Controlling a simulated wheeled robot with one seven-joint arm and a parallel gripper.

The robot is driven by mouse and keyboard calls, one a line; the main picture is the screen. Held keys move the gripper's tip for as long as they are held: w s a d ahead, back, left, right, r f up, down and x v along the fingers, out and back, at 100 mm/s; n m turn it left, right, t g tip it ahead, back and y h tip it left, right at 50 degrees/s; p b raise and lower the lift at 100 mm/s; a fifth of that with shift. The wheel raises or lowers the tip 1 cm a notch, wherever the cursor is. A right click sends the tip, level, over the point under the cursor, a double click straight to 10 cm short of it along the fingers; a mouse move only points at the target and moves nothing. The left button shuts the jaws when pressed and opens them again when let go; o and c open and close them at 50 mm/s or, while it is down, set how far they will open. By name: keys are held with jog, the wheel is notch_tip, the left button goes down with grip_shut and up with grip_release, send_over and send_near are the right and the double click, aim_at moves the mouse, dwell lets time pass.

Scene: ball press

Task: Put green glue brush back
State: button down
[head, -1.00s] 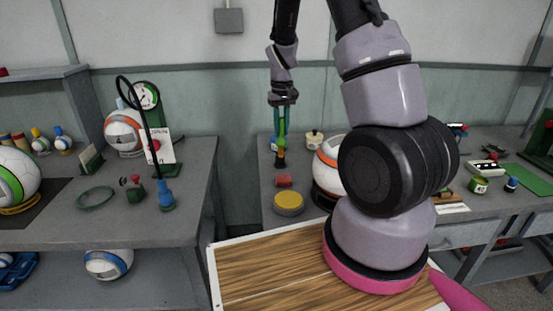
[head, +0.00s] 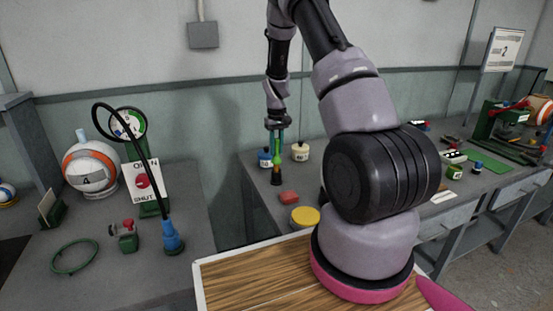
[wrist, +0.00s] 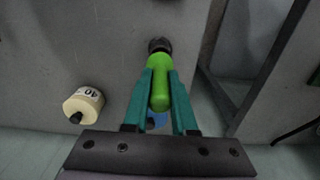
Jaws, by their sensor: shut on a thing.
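My gripper (head: 277,150) hangs over the bench at the back, its teal fingers shut on the green glue brush (wrist: 159,84). In the wrist view the bright green handle lies between the fingers and the brush's dark end points away from my gripper. In the head view the dark end (head: 276,180) points down, close to the bench top; I cannot tell if it touches. A blue pot (head: 264,157) stands just left of the brush, and is partly hidden by the fingers in the wrist view (wrist: 157,121). A cream pot (head: 300,151) stands to the right, labelled and dark-topped in the wrist view (wrist: 83,105).
A red block (head: 289,197) and a yellow-topped round tin (head: 305,217) lie nearer on the same bench. A wooden board (head: 250,275) is in front.

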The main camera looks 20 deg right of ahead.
aim_at(277, 156)
jog(key=shift+f, duration=1.75)
jog(key=shift+f, duration=0.1)
jog(key=c, duration=0.7)
grip_release()
